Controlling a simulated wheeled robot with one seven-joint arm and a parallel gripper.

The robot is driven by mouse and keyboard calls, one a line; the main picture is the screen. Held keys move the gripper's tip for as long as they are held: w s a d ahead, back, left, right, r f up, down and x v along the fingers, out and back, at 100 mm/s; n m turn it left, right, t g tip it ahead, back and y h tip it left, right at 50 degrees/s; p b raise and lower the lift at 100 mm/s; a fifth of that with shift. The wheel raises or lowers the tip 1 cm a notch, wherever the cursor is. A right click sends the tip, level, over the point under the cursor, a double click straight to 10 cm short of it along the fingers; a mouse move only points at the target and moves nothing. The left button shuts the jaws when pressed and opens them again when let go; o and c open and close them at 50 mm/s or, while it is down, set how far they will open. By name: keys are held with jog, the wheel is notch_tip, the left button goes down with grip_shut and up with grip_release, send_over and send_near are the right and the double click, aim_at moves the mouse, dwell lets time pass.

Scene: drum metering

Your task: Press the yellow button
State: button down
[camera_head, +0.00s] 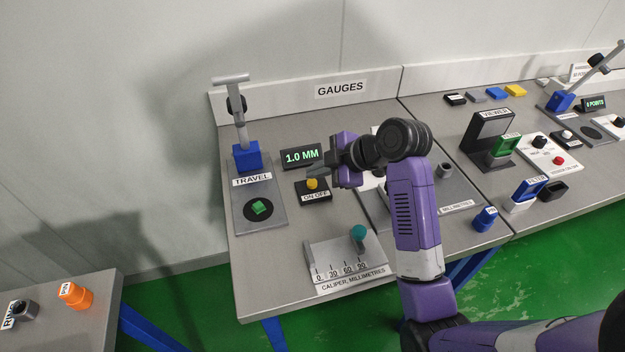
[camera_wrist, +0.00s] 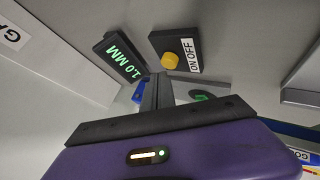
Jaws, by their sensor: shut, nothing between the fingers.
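The yellow button (camera_head: 312,183) sits on a dark box labelled ON OFF (camera_head: 314,194), just in front of a display (camera_head: 301,156) reading 1.0 MM. My gripper (camera_head: 312,170) is shut and empty, with its fingertips close above and behind the button in the head view. In the wrist view the yellow button (camera_wrist: 170,61) is in plain sight, a little beyond the shut fingertips (camera_wrist: 157,76). I see no clear contact between the fingers and the button.
The TRAVEL gauge stand (camera_head: 246,155) with a green piece (camera_head: 258,207) on its plate stands to the left. A caliper board (camera_head: 345,262) with a teal knob (camera_head: 358,232) lies in front. My arm covers part of the bench to the right.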

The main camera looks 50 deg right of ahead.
aim_at(316, 183)
jog(key=shift+f, duration=0.15)
jog(key=shift+f, duration=0.3)
jog(key=shift+f+b, duration=0.2)
jog(key=shift+b, duration=0.1)
dwell(0.6)
jog(key=shift+r+p, duration=0.7)
notch_tip(316, 183, up, 6)
jog(key=p, duration=0.5)
dwell(0.7)
